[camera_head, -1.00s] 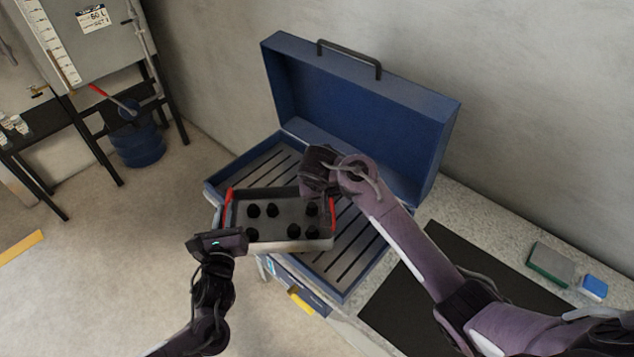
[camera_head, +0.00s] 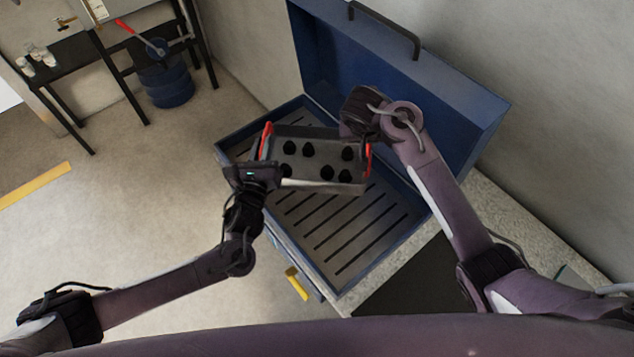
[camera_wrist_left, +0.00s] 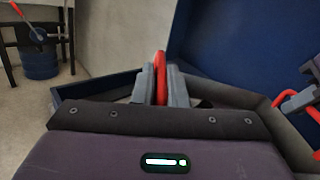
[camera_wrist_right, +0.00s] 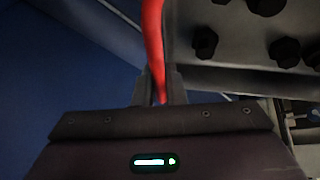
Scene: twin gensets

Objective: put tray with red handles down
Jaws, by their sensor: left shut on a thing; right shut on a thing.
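The grey tray with red handles (camera_head: 312,172) is held over the open blue case (camera_head: 345,225) in the head view, with several black knobs or bolts in it. My left gripper (camera_head: 264,158) is shut on its left red handle, which also shows in the left wrist view (camera_wrist_left: 160,75). My right gripper (camera_head: 368,142) is shut on its right red handle, seen in the right wrist view (camera_wrist_right: 153,45). The tray is above the case's slatted floor. The gap beneath it cannot be judged exactly.
The case's raised lid (camera_head: 420,90) stands behind the tray. A speckled counter (camera_head: 535,235) with a black mat (camera_head: 405,285) lies to the right. A blue drum (camera_head: 166,85) and a black stand (camera_head: 80,60) are at the far left. The slatted floor's front part is clear.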

